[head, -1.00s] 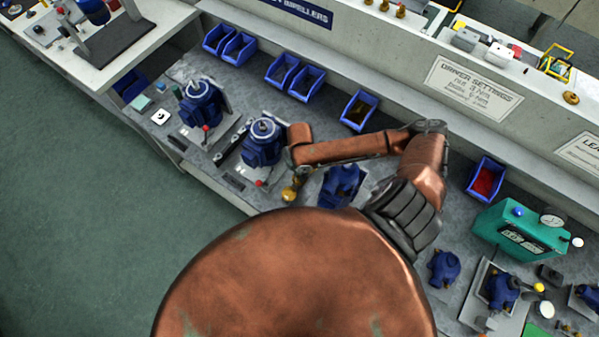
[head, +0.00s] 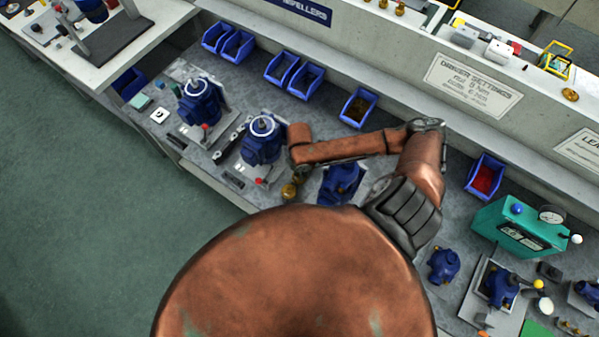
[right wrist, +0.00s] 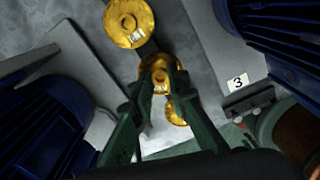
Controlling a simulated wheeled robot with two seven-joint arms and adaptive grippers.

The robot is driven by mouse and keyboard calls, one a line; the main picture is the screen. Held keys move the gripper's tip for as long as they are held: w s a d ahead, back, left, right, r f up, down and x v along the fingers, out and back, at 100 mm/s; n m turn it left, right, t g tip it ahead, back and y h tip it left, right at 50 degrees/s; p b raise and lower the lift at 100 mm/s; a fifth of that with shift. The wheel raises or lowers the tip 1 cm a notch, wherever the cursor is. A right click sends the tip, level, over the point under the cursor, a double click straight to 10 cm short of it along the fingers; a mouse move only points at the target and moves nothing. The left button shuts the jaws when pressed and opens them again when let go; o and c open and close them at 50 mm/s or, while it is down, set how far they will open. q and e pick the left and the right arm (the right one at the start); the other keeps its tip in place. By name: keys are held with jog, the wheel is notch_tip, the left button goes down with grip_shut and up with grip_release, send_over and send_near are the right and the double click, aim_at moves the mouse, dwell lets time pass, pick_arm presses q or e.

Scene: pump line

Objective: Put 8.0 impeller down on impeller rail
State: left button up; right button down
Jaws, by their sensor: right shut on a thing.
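My right gripper (right wrist: 160,72) is shut on a brass impeller, taken as the 8.0 impeller (right wrist: 160,86), in the right wrist view. Its small pale label is too small to read. The green fingers hide part of it. Another brass impeller (right wrist: 128,22) lies beyond the fingertips, and a third brass piece (right wrist: 177,112) shows partly behind the fingers. A dark strip, apparently the impeller rail (right wrist: 149,47), runs beneath them. I cannot tell whether the held impeller touches it. In the head view, brass impellers (head: 289,191) show beside my right arm, whose gripper is mostly hidden. My left gripper is out of view.
Blue pump bodies flank the gripper closely, one at left (right wrist: 40,125) and one at right (right wrist: 285,40). A number 3 tag (right wrist: 237,82) stands at right. Blue bins (head: 358,107) line the bench back. A green tester box (head: 515,228) stands at right.

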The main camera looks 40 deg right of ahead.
jog(key=shift+p, duration=0.35)
jog(key=shift+f, duration=0.15)
dwell(1.2)
jog(key=c, duration=1.8)
grip_release()
notch_tip(320, 180, up, 9)
jog(key=p, duration=1)
jog(key=shift+f, duration=0.15)
notch_tip(320, 180, down, 8)
jog(key=b, duration=0.8)
jog(key=shift+b, duration=0.4)
